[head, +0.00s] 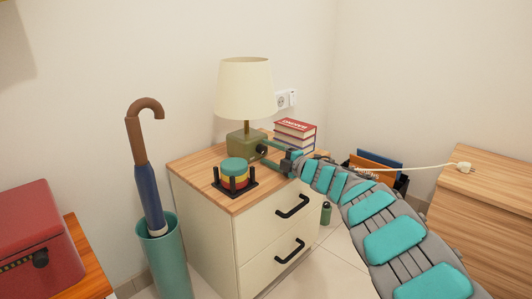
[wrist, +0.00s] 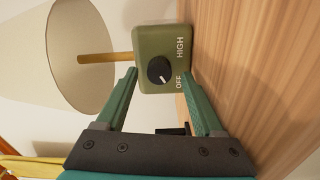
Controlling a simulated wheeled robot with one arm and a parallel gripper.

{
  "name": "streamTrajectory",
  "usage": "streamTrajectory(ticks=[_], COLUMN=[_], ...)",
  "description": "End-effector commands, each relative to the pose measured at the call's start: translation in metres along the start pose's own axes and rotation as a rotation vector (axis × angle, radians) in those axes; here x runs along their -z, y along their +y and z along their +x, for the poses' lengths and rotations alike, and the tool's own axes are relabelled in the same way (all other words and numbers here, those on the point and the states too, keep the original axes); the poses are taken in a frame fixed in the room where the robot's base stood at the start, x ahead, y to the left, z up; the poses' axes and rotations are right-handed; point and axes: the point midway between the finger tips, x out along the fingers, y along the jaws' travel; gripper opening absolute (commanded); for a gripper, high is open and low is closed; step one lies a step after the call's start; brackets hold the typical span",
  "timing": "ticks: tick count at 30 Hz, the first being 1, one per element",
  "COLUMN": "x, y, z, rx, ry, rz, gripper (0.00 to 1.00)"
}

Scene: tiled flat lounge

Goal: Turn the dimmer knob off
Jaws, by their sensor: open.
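The lamp has a cream shade (head: 245,88) and an olive-green box base (head: 240,143) on the wooden cabinet top. The black dimmer knob (wrist: 160,70) is on the base's front face, between the fingertips in the wrist view; it also shows small in the head view (head: 262,150). The face reads HIGH and OFF; a short white mark on the knob points to the lower right of the picture, roughly toward OFF. My gripper (wrist: 156,73) is open, its green fingers on either side of the knob. I cannot tell whether they touch it. It also shows in the head view (head: 268,152).
A black-posted holder with coloured discs (head: 235,173) stands at the cabinet's front left. Stacked books (head: 295,134) lie behind my gripper. An umbrella (head: 148,180) in a teal stand is left of the cabinet (head: 210,221). A cable with a plug (head: 462,168) reaches the right-hand wooden cabinet.

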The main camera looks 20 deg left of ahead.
Motion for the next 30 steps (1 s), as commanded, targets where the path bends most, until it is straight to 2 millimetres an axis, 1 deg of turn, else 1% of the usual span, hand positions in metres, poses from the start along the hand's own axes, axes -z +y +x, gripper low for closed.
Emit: streamTrajectory(ticks=[3,9,15,21,30], x=[-0.002,-0.002,-0.001,0.0,0.0], y=[0.0,0.0,0.0,0.0,0.0], z=[-0.015,-0.04,-0.057,-0.063,-0.063], rx=[0.002,0.001,0.001,-0.001,-0.002], ry=[-0.006,-0.006,-0.002,-0.001,0.0], rz=[-0.002,-0.001,-0.001,-0.001,-0.001], gripper=[0.69,0.69,0.69,0.69,0.69])
